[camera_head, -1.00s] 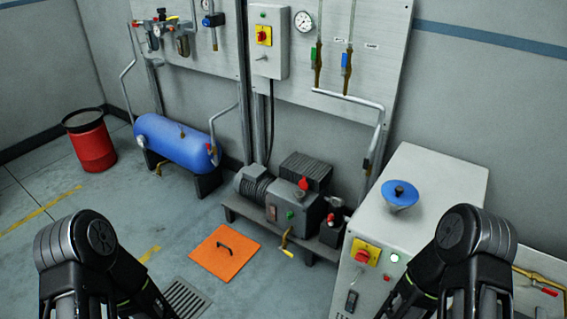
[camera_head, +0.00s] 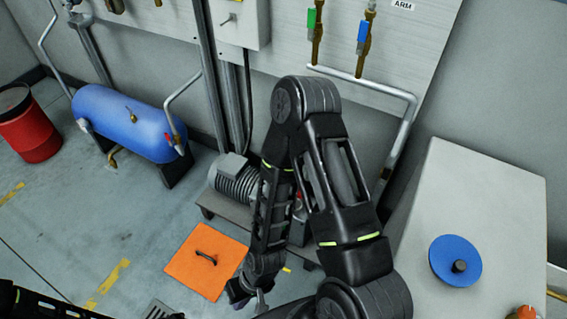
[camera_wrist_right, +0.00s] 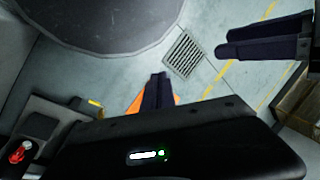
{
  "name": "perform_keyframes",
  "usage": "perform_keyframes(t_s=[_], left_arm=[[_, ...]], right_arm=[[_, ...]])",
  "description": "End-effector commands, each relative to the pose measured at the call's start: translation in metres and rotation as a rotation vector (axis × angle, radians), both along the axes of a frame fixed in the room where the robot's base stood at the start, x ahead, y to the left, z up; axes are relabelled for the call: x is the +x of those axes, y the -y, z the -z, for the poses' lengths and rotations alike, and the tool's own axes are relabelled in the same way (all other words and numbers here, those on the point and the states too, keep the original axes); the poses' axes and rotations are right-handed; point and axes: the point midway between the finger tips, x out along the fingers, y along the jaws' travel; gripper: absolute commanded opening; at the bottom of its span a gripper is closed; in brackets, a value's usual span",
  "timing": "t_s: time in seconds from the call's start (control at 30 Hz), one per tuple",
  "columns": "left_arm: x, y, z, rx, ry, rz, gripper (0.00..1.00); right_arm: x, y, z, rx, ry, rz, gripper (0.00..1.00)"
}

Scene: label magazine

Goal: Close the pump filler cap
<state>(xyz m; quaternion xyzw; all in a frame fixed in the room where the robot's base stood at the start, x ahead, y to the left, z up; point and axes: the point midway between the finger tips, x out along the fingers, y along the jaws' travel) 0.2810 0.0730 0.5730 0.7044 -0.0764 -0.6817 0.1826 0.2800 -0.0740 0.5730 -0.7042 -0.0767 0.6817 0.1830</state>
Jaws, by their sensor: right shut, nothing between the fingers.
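The filler cap is not clearly visible now; my right arm covers most of the pump (camera_head: 232,180) in the head view. Only the finned motor end and a little of the base show left of the arm. My right gripper (camera_head: 240,292) points down in front of the pump, near the orange plate's right edge. In the right wrist view its fingers (camera_wrist_right: 160,92) are together and empty, seen against the orange plate and floor. A second pair of dark fingers (camera_wrist_right: 263,40), apparently my left gripper's, shows there at upper right; their opening is unclear.
The orange plate (camera_head: 188,262) with a black handle lies on the floor. A blue tank (camera_head: 125,125) and red drum (camera_head: 30,130) are at left. Open floor lies between.

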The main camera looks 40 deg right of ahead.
Motion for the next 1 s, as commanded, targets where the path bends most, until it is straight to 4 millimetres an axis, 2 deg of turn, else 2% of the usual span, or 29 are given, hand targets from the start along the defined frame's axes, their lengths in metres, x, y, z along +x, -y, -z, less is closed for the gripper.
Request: perform_keyframes(t_s=[0.2, 0.3, 0.37, 0.47, 0.57, 0.63, 0.67, 0.7, 0.77, 0.8, 0.9, 1.0], left_arm=[[0.0, 0.0, 0.0, 0.0, -0.001, 0.0, 0.36], [0.0, 0.0, 0.002, 0.0, -0.001, 0.0, 0.45], [0.0, 0.0, 0.007, 0.0, 0.0, 0.0, 0.49], [0.0, 0.0, 0.023, 0.0, 0.0, 0.0, 0.58], [0.0, 0.0, 0.047, 0.0, 0.0, 0.001, 0.66], [0.0, 0.0, 0.066, 0.001, 0.0, 0.001, 0.67], [0.0, -0.001, 0.075, 0.001, 0.001, 0.002, 0.67], [0.0, -0.001, 0.086, 0.001, 0.001, 0.002, 0.67], [0.0, -0.001, 0.102, 0.001, 0.001, 0.002, 0.67], [0.0, -0.001, 0.112, 0.001, 0.001, 0.003, 0.67], [0.0, -0.001, 0.13, 0.001, 0.002, 0.002, 0.67], [0.0, -0.001, 0.139, 0.002, 0.002, 0.003, 0.67]], right_arm=[[0.0, 0.0, 0.0, 0.0, -0.001, 0.0, 0.0], [0.004, 0.002, 0.003, -0.002, 0.001, 0.006, 0.0], [0.013, 0.007, 0.009, -0.008, 0.001, 0.021, 0.0], [0.047, 0.028, 0.026, -0.03, 0.002, 0.081, 0.0], [0.104, 0.071, 0.045, -0.076, 0.0, 0.188, 0.0], [0.148, 0.117, 0.052, -0.126, -0.004, 0.287, 0.0], [0.168, 0.14, 0.051, -0.15, -0.004, 0.336, 0.0], [0.191, 0.173, 0.048, -0.187, -0.008, 0.406, 0.0], [0.221, 0.225, 0.036, -0.244, -0.01, 0.514, 0.0], [0.236, 0.259, 0.024, -0.284, -0.011, 0.588, 0.0], [0.257, 0.332, -0.012, -0.371, -0.012, 0.764, 0.0], [0.262, 0.38, -0.044, -0.429, -0.012, 0.895, 0.0]])
